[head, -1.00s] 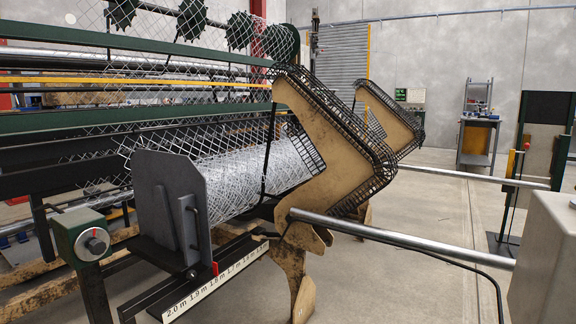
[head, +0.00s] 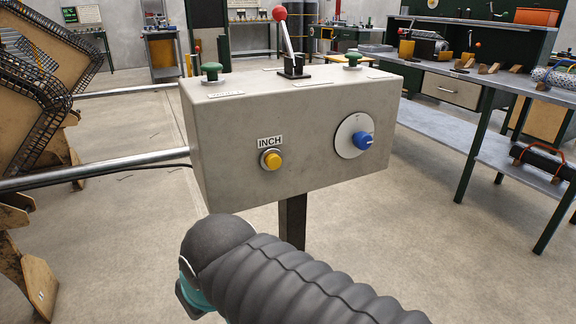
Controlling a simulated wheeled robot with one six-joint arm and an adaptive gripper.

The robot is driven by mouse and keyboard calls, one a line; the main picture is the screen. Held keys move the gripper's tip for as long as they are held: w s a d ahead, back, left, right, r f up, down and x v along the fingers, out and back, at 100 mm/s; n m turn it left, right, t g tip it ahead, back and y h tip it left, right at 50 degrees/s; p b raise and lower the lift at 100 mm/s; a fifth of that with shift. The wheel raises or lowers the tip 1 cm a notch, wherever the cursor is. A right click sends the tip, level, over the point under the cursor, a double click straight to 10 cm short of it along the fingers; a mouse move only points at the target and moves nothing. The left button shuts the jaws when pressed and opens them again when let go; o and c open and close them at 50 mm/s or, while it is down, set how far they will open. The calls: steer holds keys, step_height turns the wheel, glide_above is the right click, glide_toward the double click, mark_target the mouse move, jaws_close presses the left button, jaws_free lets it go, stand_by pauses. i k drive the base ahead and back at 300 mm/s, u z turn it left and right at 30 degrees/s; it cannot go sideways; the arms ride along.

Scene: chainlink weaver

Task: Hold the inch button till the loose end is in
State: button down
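The yellow inch button (head: 271,159) sits on the front face of a grey control box (head: 222,135), under a label reading INCH. Nothing touches the button. My arm, in a dark ribbed sleeve, crosses the bottom of the head view in front of the box's post. The fingers of my gripper do not show. The mesh and its loose end are out of view now.
A blue knob (head: 363,141) on a white dial is right of the button. A red-topped lever (head: 280,14) and green mushroom buttons (head: 212,71) are on top. A steel rail (head: 100,170) reaches the box's left. A workbench (head: 440,124) stands right. Floor between is clear.

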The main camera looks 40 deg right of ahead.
mark_target(272, 161)
steer(key=z, duration=0.15)
steer(key=k, duration=1.25)
steer(key=u, duration=0.6)
